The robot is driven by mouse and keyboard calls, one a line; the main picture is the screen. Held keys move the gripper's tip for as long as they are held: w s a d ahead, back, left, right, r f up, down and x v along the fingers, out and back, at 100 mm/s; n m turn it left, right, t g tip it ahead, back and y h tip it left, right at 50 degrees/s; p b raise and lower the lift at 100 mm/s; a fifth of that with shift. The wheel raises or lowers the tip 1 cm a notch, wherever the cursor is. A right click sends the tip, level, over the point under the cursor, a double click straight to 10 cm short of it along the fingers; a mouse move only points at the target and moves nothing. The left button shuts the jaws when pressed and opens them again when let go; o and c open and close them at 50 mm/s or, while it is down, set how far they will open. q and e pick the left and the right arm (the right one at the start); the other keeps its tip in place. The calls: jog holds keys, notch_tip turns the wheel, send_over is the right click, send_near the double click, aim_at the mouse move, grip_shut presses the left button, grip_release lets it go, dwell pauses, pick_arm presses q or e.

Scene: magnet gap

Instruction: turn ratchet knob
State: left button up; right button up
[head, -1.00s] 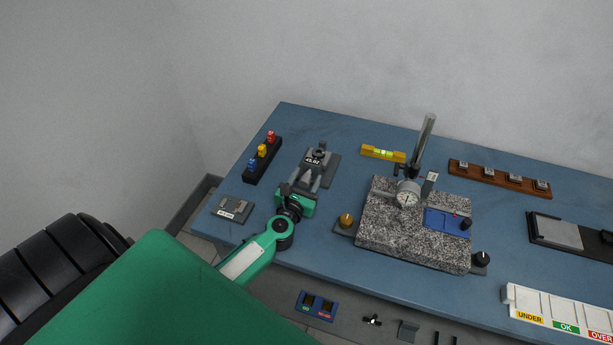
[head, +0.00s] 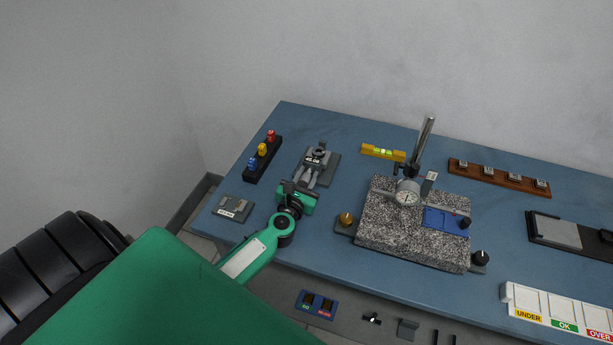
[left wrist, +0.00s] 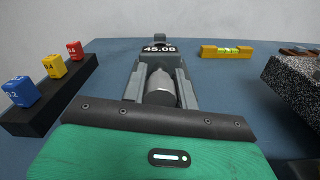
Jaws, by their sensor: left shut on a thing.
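The measuring device (head: 317,155) stands on a dark grey base at the left back of the bench, with a small number display on it. In the left wrist view its display (left wrist: 159,48) reads about 45.08. A smooth grey cylindrical knob (left wrist: 160,88) points toward me below the display. My left gripper (head: 306,178) reaches in from the front. Its grey fingers (left wrist: 160,85) stand on both sides of the knob and are shut on it. The far part of the knob is hidden by the device. My right gripper is not in view.
A dark rack (head: 263,160) with red, yellow and blue blocks stands left of the device. A grey plate (head: 233,208) lies at the front left. A yellow level (head: 383,153) lies to the right. A granite block (head: 400,240) with a dial gauge (head: 407,192) stands further right.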

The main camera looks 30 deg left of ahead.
pick_arm(q)
jog(key=m+p, duration=0.2)
jog(key=m, duration=0.2)
jog(key=shift+m, duration=0.3)
jog(key=m+p, duration=0.2)
jog(key=m, duration=0.3)
jog(key=m+p, duration=0.2)
jog(key=m, duration=0.3)
jog(key=shift+d+m, duration=0.1)
jog(key=shift+m, duration=0.3)
jog(key=m+p, duration=0.1)
jog(key=m, duration=0.4)
jog(key=shift+f+m+p, duration=0.2)
jog(key=shift+m+p, duration=0.1)
jog(key=shift+p, duration=0.05)
jog(key=o, duration=1)
